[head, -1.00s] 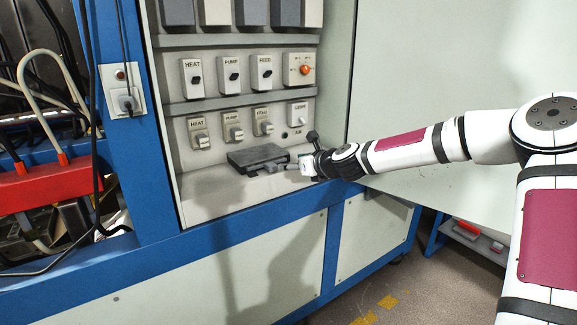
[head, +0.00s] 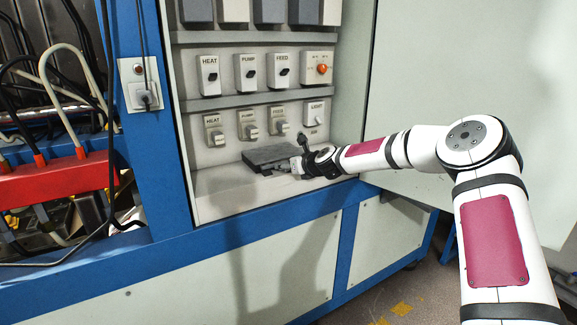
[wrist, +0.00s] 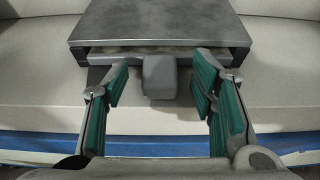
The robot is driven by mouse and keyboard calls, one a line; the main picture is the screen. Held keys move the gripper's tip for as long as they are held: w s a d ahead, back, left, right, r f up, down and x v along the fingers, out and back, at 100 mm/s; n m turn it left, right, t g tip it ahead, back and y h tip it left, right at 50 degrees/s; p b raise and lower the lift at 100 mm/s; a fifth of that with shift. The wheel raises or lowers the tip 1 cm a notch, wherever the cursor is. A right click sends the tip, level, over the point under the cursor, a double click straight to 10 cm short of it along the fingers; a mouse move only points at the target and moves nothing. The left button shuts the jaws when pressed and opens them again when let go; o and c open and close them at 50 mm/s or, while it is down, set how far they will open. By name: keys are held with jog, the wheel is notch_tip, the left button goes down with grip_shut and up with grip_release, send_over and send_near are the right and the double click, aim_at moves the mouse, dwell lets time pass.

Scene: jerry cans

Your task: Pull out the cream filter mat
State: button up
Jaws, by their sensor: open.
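A flat dark grey box (wrist: 160,20) with an open front slot lies on the cabinet's shelf; it also shows in the head view (head: 262,155). A thin pale strip (wrist: 112,49) shows inside the slot; it may be the edge of the cream filter mat, the rest hidden under the box's top. A grey block-like tab (wrist: 160,77) sticks out of the slot's middle. My gripper (wrist: 160,84) is open, its green-padded fingers on either side of the tab, with a gap on each side. In the head view my gripper (head: 297,165) is at the box's right front.
Labelled switches (head: 248,124) line the panel above the box. The light shelf (head: 225,190) in front is clear, ending at a blue frame beam (head: 250,215). A cabinet side wall stands right; a red block with cables (head: 60,180) is left.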

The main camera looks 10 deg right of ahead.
grip_shut()
jog(key=c, duration=1)
grip_release()
grip_shut()
jog(key=shift+s+d+p, duration=0.15)
jog(key=shift+s+p, duration=0.3)
jog(key=shift+s, duration=0.1)
jog(key=s+d+p, duration=0.2)
jog(key=s+p, duration=0.3)
jog(key=s, duration=0.2)
jog(key=s+d+p, duration=0.2)
jog(key=s+p, duration=0.3)
jog(key=s, duration=0.2)
jog(key=shift+s+d+p, duration=0.3)
jog(key=shift+s+d, duration=0.05)
jog(key=shift+d, duration=0.05)
dwell(1.0)
